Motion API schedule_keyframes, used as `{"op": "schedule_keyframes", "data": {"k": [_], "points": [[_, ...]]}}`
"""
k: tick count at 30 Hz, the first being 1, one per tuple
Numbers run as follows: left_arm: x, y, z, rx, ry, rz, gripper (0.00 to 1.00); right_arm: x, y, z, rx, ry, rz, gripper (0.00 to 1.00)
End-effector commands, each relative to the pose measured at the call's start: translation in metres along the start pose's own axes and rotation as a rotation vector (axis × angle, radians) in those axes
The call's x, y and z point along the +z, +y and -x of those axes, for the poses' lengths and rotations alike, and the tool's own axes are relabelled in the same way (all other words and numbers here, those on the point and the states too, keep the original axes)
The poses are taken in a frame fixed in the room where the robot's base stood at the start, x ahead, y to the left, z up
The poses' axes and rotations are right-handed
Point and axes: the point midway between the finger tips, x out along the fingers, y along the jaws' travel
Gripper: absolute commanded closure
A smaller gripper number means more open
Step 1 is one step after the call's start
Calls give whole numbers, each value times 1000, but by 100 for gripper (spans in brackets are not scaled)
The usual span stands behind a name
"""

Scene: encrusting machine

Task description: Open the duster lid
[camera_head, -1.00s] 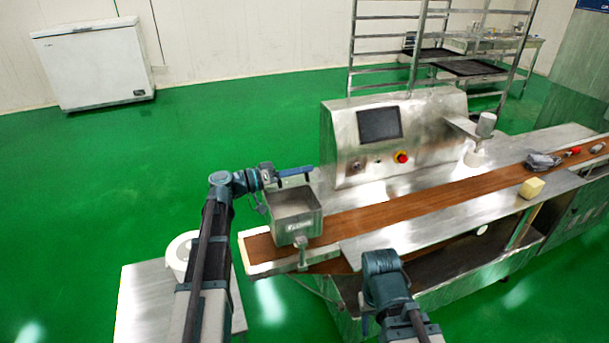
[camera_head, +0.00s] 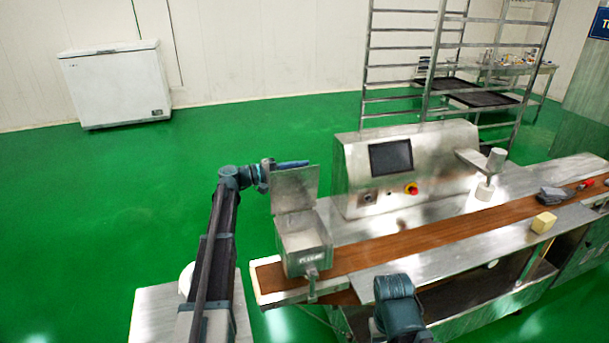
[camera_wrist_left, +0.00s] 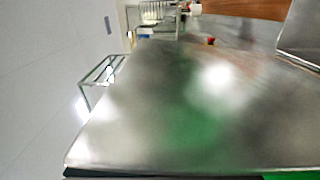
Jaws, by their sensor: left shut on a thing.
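The duster is a steel box (camera_head: 307,262) at the left end of the conveyor. Its flat steel lid (camera_head: 295,190) stands raised, near upright, at the back of the box, and the top of the box shows uncovered. My left gripper (camera_head: 271,168) is shut at the lid's upper left corner, beside a dark blue bar along the lid's top edge. In the left wrist view the lid's shiny plate (camera_wrist_left: 190,110) fills most of the picture, and the fingers do not show. Of my right arm only a blue link shows at the bottom; its gripper is out of view.
Behind the brown conveyor belt (camera_head: 400,247) stands a steel control housing (camera_head: 400,180) with a screen and red button, close right of the lid. A yellow block (camera_head: 544,222) sits farther right. Green floor is free to the left and behind.

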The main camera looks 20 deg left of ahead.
Motion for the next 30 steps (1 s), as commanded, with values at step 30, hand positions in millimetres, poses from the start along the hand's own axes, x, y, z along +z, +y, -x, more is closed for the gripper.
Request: {"op": "schedule_keyframes", "data": {"k": [30], "points": [[-69, -20, 0, -3, 1, 330, 100, -1, -2, -24, 0, 0, 0, 50]]}}
